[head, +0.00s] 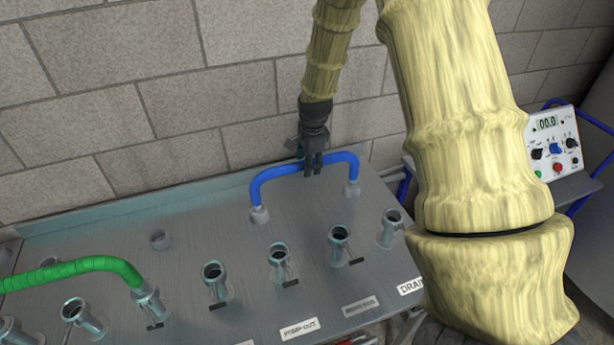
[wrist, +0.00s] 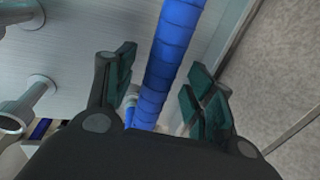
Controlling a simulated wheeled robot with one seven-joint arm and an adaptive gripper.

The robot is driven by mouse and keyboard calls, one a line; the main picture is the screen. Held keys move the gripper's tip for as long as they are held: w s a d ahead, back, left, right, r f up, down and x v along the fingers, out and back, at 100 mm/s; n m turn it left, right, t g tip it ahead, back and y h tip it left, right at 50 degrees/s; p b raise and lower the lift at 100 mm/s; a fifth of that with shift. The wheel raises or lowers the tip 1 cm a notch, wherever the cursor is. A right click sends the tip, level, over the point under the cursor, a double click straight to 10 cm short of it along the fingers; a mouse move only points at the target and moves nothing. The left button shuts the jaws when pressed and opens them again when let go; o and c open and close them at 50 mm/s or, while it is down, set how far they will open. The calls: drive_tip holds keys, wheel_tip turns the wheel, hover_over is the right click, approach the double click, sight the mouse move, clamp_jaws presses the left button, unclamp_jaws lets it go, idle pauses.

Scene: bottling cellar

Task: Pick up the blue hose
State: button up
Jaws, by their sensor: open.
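The blue hose (head: 275,174) is an arch at the back of the grey metal panel, with a grey coupling at each end, near the wall. My gripper (head: 312,165) points down at the top of the arch, a little right of its middle. In the wrist view the blue hose (wrist: 168,62) runs lengthwise between the two open fingers of my gripper (wrist: 160,85), with a gap on either side. The hose part nearest the palm is hidden by the gripper body.
A green hose (head: 75,268) arches over the panel's left side (head: 120,235). Several open metal ports (head: 278,255) with small handles stand in front of the blue hose. A block wall (head: 150,80) rises close behind. A control box (head: 555,142) stands at the right.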

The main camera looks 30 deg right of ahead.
drive_tip(key=shift+w+f, duration=0.25)
drive_tip(key=shift+f, duration=0.5)
drive_tip(key=shift+s+d, duration=0.1)
drive_tip(key=shift+s, duration=0.1)
drive_tip(key=shift+w, duration=0.1)
drive_tip(key=shift+f, duration=0.1)
drive_tip(key=c, duration=1.1)
drive_tip(key=shift+r, duration=0.25)
